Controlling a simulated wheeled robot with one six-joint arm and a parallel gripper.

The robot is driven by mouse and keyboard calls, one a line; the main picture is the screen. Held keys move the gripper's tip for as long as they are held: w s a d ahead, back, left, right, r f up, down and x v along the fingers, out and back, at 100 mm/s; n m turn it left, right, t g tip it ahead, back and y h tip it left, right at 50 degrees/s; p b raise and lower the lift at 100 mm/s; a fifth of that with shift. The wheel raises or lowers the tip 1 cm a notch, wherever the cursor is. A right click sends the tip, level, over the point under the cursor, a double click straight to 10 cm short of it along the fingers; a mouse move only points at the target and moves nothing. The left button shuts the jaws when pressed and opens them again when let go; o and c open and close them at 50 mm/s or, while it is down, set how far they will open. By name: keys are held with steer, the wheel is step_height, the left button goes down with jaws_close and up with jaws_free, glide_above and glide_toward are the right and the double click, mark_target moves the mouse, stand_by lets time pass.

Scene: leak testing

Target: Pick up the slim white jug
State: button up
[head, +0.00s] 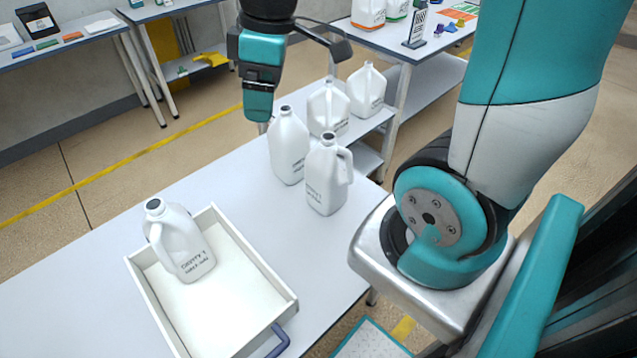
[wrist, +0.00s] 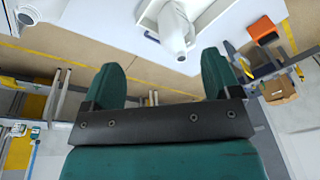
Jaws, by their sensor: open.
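Several white jugs with dark caps stand upright in the head view. A tall, narrow-looking jug (head: 288,150) stands on the white table, and a jug with a visible handle (head: 327,178) stands just right of it. I cannot tell for sure which is the slim one. My gripper (head: 263,122) hangs above the table's far edge, at the upper left of the narrow-looking jug, apparently apart from it. In the wrist view my gripper (wrist: 164,75) is open and empty, with a white jug (wrist: 177,32) beyond the fingers. Its fingertips are partly hidden in the head view.
A white tray (head: 143,283) on the near table holds another jug (head: 183,243) marked CAVITY 1. Two more jugs (head: 328,108) (head: 367,90) stand close behind the pair. The table between tray and pair is clear. Other tables stand at the back.

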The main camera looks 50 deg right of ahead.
steer(key=w+d+f+n+h, duration=0.1)
steer(key=w+d+f, duration=0.2)
steer(key=d, duration=0.9)
steer(key=g+h, duration=0.1)
glide_above(329, 137)
step_height(329, 137, down, 3)
steer(key=shift+n, duration=0.5)
step_height(329, 137, down, 11)
steer(key=shift+s+a+r+p, duration=0.1)
steer(key=shift+s+r+p, duration=0.05)
steer(key=shift+p, duration=0.2)
steer(key=shift+w+f+p, duration=0.15)
steer(key=shift+f+p, duration=0.25)
steer(key=shift+f, duration=1.05)
steer(key=shift+w+f+p, duration=0.1)
steer(key=shift+f+p, duration=0.3)
steer(key=shift+f, duration=1)
steer(key=shift+c, duration=0.2)
steer(key=c, duration=0.8)
